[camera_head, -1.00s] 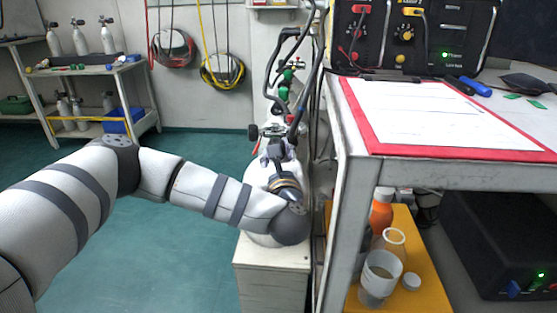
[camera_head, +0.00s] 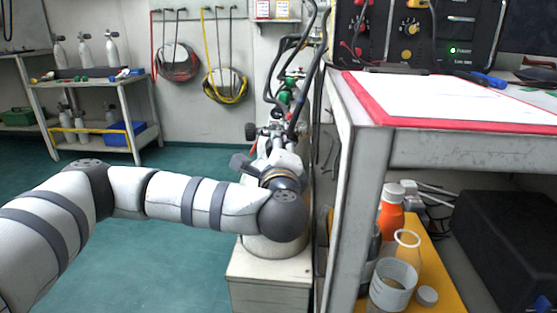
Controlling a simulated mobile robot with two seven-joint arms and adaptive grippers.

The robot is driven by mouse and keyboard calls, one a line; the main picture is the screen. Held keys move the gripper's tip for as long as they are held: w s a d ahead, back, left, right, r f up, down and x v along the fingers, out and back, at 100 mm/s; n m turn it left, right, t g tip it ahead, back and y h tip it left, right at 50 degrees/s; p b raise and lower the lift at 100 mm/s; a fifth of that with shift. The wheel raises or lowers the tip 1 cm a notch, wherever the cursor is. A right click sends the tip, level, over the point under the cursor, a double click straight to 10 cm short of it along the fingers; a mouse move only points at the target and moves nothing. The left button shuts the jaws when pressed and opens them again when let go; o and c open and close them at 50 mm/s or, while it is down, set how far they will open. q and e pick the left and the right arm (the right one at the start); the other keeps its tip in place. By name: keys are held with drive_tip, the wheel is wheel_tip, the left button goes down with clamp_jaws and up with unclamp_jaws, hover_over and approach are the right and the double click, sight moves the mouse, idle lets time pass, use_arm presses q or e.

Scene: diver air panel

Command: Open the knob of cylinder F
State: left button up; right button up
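A cylinder's white body (camera_head: 270,247) stands on a pale cabinet beside the bench, mostly hidden behind my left arm. No letter F can be read on it. At its top are a black knob (camera_head: 252,131), a green fitting (camera_head: 285,97) and dark hoses. My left arm comes in from the left, and its gripper (camera_head: 279,138) points away from me at these fittings. The wrist covers most of the gripper, so I cannot tell whether its fingers touch a knob or are closed. My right gripper is not in view.
A bench (camera_head: 440,148) with a red-edged sheet (camera_head: 450,100) and a black panel (camera_head: 415,35) stands close on the right. Bottles and cups stand on the yellow shelf below. A trolley (camera_head: 95,81) with small cylinders is at the back left. Green floor is clear at left.

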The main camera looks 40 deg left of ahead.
use_arm(q)
drive_tip(key=shift+n+b, duration=0.85)
drive_tip(key=shift+n, duration=0.65)
drive_tip(key=o, duration=1.2)
drive_tip(key=shift+c, duration=0.2)
drive_tip(key=shift+s, duration=0.1)
drive_tip(key=v, duration=1.1)
drive_tip(key=shift+s+d, duration=0.2)
drive_tip(key=shift+s, duration=0.15)
